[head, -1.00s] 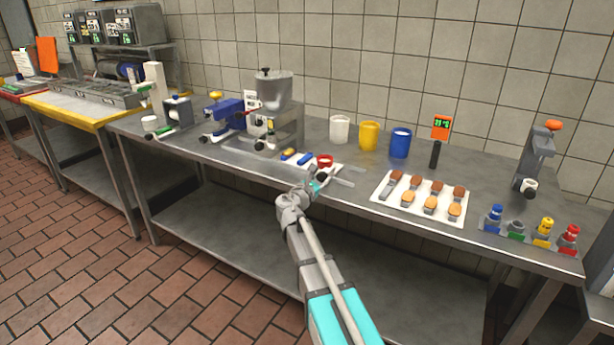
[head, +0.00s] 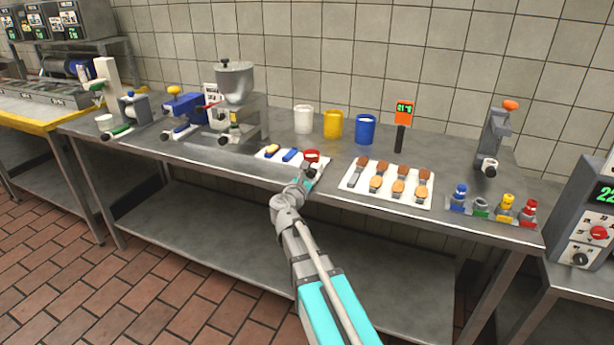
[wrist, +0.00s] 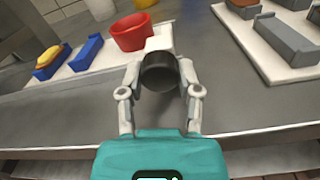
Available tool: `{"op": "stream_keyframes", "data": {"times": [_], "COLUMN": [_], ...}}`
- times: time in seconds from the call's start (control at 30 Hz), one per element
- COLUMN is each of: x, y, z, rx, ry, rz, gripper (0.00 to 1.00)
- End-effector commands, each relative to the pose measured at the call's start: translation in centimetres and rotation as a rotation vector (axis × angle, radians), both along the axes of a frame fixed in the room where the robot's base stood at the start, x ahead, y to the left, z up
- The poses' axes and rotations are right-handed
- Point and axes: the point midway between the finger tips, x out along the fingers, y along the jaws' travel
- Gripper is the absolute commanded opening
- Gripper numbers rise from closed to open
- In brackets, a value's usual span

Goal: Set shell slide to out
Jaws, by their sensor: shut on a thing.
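My gripper (wrist: 160,76) is shut on a dark round knob (wrist: 160,66) with a white mount behind it. The knob is at the front right of a white plate (wrist: 112,54), next to a red cup (wrist: 132,32). No label shows, so I cannot confirm that this is the shell slide. In the head view, my gripper (head: 309,173) is at the front right of the same white plate (head: 266,156), just in front of the red cup (head: 311,154). The fingers largely cover the knob there.
Blue holders (head: 290,155) lie on the plate, one with a yellow piece (head: 272,149). A shell tray (head: 350,188) is close on the right. White (head: 303,119), yellow (head: 333,124) and blue (head: 365,129) cups stand behind. The hopper machine (head: 235,85) is behind left.

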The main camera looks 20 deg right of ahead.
Motion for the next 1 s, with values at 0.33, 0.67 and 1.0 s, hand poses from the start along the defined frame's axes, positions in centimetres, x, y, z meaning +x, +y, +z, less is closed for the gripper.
{"op": "stream_keyframes", "data": {"times": [0.33, 0.67, 1.0], "x": [-0.2, -0.1, -1.8], "y": [-0.1, 0.2, 1.7], "z": [0.0, 0.0, 0.0], "rx": [0.000, 0.000, 0.000], "ry": [0.000, 0.000, 0.000], "rz": [-0.010, -0.004, -0.001], "gripper": [0.79, 0.79, 0.79]}}
